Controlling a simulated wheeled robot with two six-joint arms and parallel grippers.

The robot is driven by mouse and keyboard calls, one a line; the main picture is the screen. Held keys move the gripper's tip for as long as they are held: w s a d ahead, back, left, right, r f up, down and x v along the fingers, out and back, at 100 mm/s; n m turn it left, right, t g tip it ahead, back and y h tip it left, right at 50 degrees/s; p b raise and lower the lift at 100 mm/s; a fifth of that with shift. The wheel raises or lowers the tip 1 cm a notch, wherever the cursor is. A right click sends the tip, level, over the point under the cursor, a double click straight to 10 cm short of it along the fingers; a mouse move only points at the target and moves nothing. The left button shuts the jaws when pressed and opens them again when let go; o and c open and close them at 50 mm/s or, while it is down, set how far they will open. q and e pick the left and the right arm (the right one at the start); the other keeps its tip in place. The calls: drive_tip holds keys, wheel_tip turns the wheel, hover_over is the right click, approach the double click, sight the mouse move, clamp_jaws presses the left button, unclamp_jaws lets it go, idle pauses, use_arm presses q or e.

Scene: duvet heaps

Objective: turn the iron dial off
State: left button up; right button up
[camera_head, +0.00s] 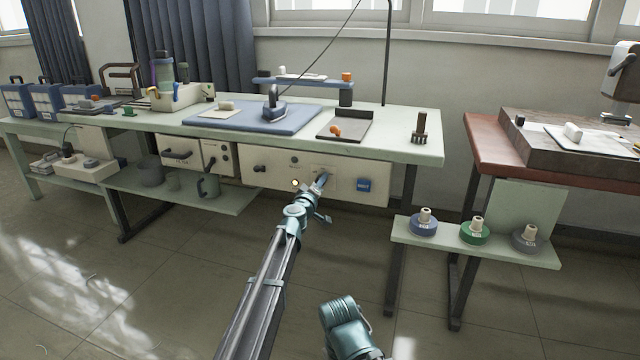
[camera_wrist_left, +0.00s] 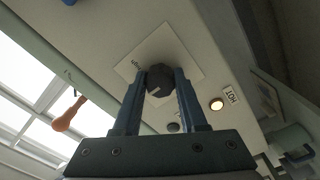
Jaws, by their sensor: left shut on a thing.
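The iron dial (camera_wrist_left: 160,82) is a dark round knob with a pale pointer mark, on a white square plate (camera_wrist_left: 139,54) on the cream panel. My left gripper (camera_wrist_left: 161,73) has its two blue-grey fingers on either side of the knob, shut on it. In the head view my left gripper (camera_head: 322,180) reaches the front panel (camera_head: 269,175) under the bench top and mostly hides the dial. A lit round lamp (camera_wrist_left: 217,104) sits beside a HOT label (camera_wrist_left: 231,94). The iron (camera_head: 273,104) stands on a blue pad on the bench.
The panel also carries a dark knob (camera_head: 260,169) and a blue switch (camera_head: 364,185). The green bench top (camera_head: 400,148) holds a dark tray (camera_head: 345,125). A low shelf with several weighted pots (camera_head: 423,224) stands to the right. The floor in front is clear.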

use_arm(q)
drive_tip(key=shift+n, duration=0.3)
clamp_jaws()
drive_tip(key=n, duration=0.5)
drive_tip(key=shift+n, duration=0.4)
drive_tip(key=n, duration=0.5)
drive_tip(key=shift+n, duration=0.4)
drive_tip(key=o, duration=1.1)
unclamp_jaws()
drive_tip(key=shift+s+a, duration=0.1)
drive_tip(key=v, duration=1.3)
drive_tip(key=shift+s+a, duration=0.1)
drive_tip(key=shift+s, duration=0.15)
